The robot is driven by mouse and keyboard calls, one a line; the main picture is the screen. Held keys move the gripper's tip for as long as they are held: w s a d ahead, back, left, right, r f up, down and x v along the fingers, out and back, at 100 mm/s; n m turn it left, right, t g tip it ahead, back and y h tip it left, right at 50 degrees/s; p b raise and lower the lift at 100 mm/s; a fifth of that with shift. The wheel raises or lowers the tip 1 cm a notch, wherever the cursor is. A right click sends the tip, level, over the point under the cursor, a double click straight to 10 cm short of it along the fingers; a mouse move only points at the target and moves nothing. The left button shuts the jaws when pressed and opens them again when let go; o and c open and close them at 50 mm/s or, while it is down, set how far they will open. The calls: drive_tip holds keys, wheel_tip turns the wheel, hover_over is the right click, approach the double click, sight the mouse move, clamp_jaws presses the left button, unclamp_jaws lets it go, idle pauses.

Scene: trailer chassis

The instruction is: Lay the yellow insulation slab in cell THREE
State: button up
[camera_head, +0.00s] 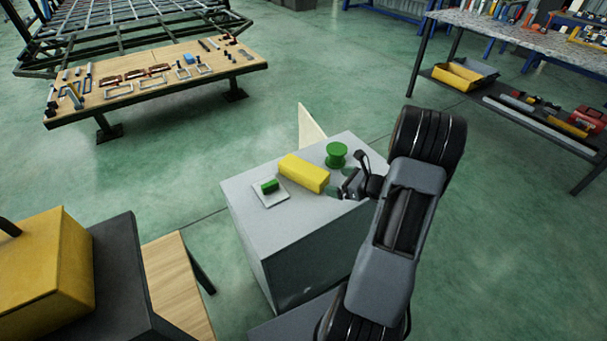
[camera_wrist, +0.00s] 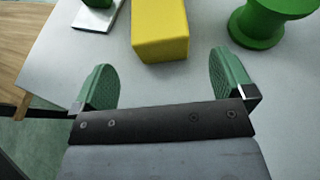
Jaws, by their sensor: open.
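The yellow insulation slab (camera_head: 304,172) lies on the grey top of a box-shaped stand (camera_head: 300,225). In the wrist view the slab (camera_wrist: 160,30) shows its near end just ahead of the fingers, centred between them. My gripper (camera_head: 350,186) is open and empty, at the right of the slab and apart from it. Its two green-padded fingers show in the wrist view (camera_wrist: 164,78). A trailer frame (camera_head: 130,30) with a grid of bars stands at the far upper left. I cannot make out which cell is THREE.
A green spool (camera_head: 336,154) stands right behind the slab. A white plate (camera_head: 283,196) with a green block (camera_head: 269,185) lies at its left. A wooden bench (camera_head: 150,95) with parts stands before the frame. A yellow box (camera_head: 45,265) is at lower left. Green floor lies open between.

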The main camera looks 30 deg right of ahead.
sight(325, 179)
drive_tip(key=shift+x, duration=3)
drive_tip(key=c, duration=1)
